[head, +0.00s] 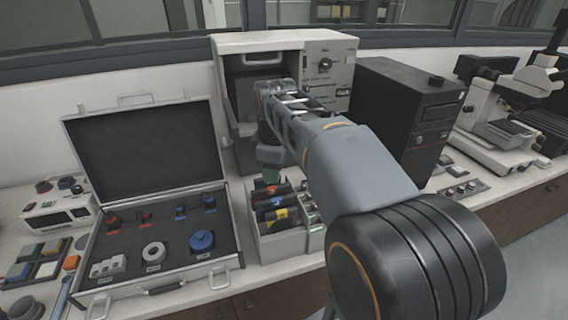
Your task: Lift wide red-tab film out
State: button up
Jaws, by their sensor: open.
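A light grey open-topped box (282,246) stands on the bench in the middle of the head view. Several dark upright films sit in it, with green, red, blue and yellow tabs. The red-tab film (270,203) is behind the blue and yellow ones, and only its upper part shows. I cannot tell its width from here. My gripper (270,160) is above the back of the box, pointing down. It is open, and its fingertips are hard to make out.
An open silver case (155,282) with spools and small parts lies left of the box. A beige press cabinet (285,40) stands behind my gripper. A black tower unit (405,110) and a microscope-like instrument (497,112) stand to the right.

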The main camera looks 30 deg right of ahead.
aim_at(284, 184)
jog(key=w+d+f+n+g+b, duration=0.2)
jog(key=w+d+n+b, duration=0.1)
jog(key=w+d+n, duration=0.25)
jog(key=shift+n, duration=0.25)
notch_tip(284, 184, down, 13)
jog(key=shift+s+d+f+b, duration=0.1)
jog(key=shift+s+b, duration=0.05)
jog(key=shift+b, duration=0.25)
jog(key=shift+c, duration=0.5)
grip_shut()
